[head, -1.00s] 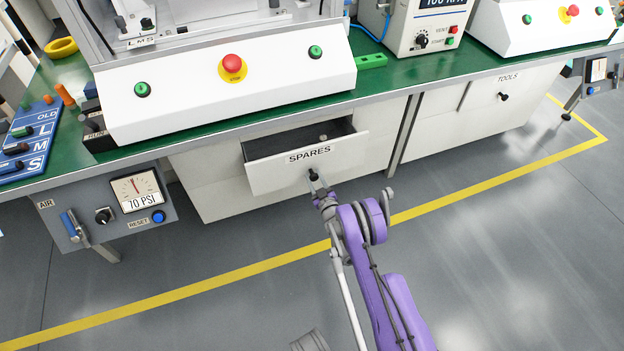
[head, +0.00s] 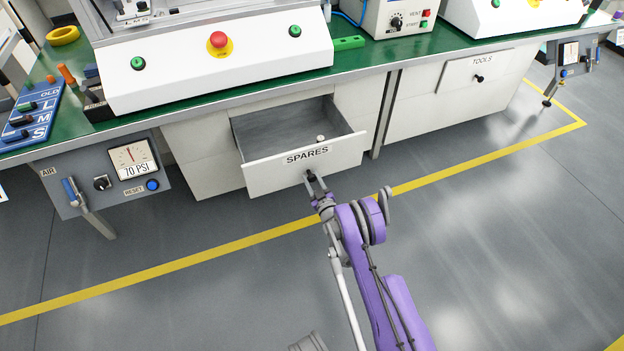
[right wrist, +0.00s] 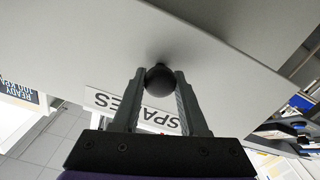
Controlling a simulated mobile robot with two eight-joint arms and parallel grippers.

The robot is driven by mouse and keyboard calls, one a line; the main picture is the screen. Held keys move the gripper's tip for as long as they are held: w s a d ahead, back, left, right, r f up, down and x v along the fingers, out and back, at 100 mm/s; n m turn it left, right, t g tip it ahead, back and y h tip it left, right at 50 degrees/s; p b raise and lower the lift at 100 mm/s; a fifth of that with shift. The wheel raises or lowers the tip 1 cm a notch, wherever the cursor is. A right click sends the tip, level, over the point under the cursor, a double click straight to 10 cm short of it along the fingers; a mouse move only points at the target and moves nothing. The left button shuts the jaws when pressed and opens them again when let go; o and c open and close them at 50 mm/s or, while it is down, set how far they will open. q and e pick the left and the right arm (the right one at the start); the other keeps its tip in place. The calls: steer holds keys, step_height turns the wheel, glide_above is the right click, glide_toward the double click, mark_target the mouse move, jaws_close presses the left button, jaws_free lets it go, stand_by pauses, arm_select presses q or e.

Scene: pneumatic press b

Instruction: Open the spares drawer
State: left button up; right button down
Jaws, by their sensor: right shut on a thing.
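The spares drawer (head: 260,175) under the bench is pulled well out, and its inside shows. A small pale round thing (head: 320,138) lies in it towards the right. The drawer front carries a SPARES label and a dark round knob (right wrist: 159,80). My right gripper (head: 312,178) is at the front of the drawer and shut on the knob. In the right wrist view my two fingers (right wrist: 160,88) stand on either side of the knob, with the label behind them. My left gripper is not in view.
The tools drawer (head: 462,75) to the right is shut. The green-topped bench (head: 210,110) overhangs the drawers. An air panel (head: 90,200) with a gauge hangs at the left. The grey floor before the drawer is clear, crossed by a yellow line (head: 215,253).

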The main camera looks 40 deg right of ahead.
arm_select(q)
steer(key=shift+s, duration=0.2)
arm_select(e)
steer(key=shift+s, duration=0.2)
steer(key=shift+c, duration=2.2)
jaws_free()
